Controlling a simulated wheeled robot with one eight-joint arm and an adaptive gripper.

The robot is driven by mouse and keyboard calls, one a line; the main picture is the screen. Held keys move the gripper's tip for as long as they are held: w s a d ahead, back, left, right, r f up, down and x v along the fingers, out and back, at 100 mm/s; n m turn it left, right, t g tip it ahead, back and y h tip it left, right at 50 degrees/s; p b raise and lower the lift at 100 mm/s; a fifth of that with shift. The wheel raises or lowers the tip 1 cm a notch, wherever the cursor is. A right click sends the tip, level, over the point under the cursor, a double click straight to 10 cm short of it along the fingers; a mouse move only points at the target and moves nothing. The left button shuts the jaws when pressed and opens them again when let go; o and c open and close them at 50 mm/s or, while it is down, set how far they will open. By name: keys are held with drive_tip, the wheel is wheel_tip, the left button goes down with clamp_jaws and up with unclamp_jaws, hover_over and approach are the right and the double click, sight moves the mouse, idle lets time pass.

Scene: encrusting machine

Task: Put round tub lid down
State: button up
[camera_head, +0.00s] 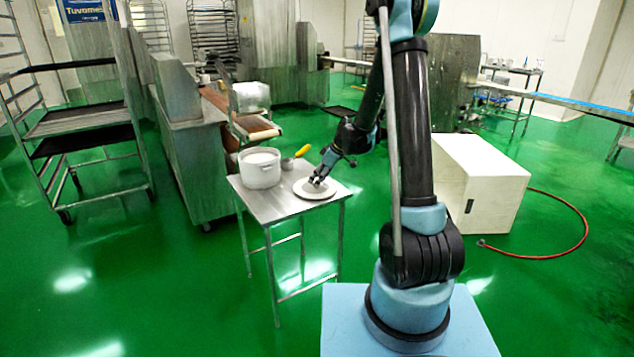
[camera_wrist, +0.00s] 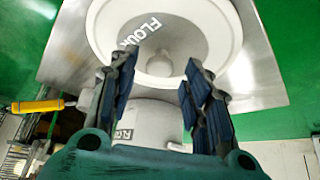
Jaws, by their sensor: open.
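The round tub lid (camera_head: 316,195) is white and lies flat on the small metal table (camera_head: 262,207), right of the tub. In the wrist view the lid (camera_wrist: 105,28) shows the word FLOUR and a round knob in the middle. My gripper (camera_head: 319,181) is just above the lid in the head view. In the wrist view my gripper (camera_wrist: 161,62) is open, with a finger on each side of the knob and a gap between. The white tub (camera_head: 260,170) stands upright on the table's left side and its top is uncovered. The tub (camera_wrist: 152,112) also shows between the fingers.
A scoop with a yellow handle (camera_head: 302,151) lies on the table behind the lid. A machine with a conveyor (camera_head: 255,128) stands behind the table. A wheeled rack (camera_head: 85,125) is at the left and a white cabinet (camera_head: 495,190) at the right. Green floor is clear in front.

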drive_tip(key=v, duration=1.1)
drive_tip(key=s+d+r+m+h, duration=0.1)
drive_tip(key=s+d+r+m, duration=0.3)
drive_tip(key=s, duration=0.6)
drive_tip(key=s+d+f+m+h, duration=0.1)
drive_tip(key=s+d+f+m, duration=0.1)
drive_tip(key=s, duration=0.7)
drive_tip(key=s+d+f+m+h, duration=0.1)
drive_tip(key=s+d+m+h, duration=0.1)
drive_tip(key=s+d+m, duration=0.2)
drive_tip(key=s+d+f+m+h, duration=0.1)
drive_tip(key=s+d, duration=0.6)
drive_tip(key=s, duration=0.8)
drive_tip(key=shift+d+f+m+h, duration=0.3)
drive_tip(key=shift+f+m, duration=0.5)
drive_tip(key=shift+m, duration=0.4)
drive_tip(key=shift+s, duration=0.1)
drive_tip(key=shift+w+f, duration=0.2)
drive_tip(key=shift+w, duration=0.3)
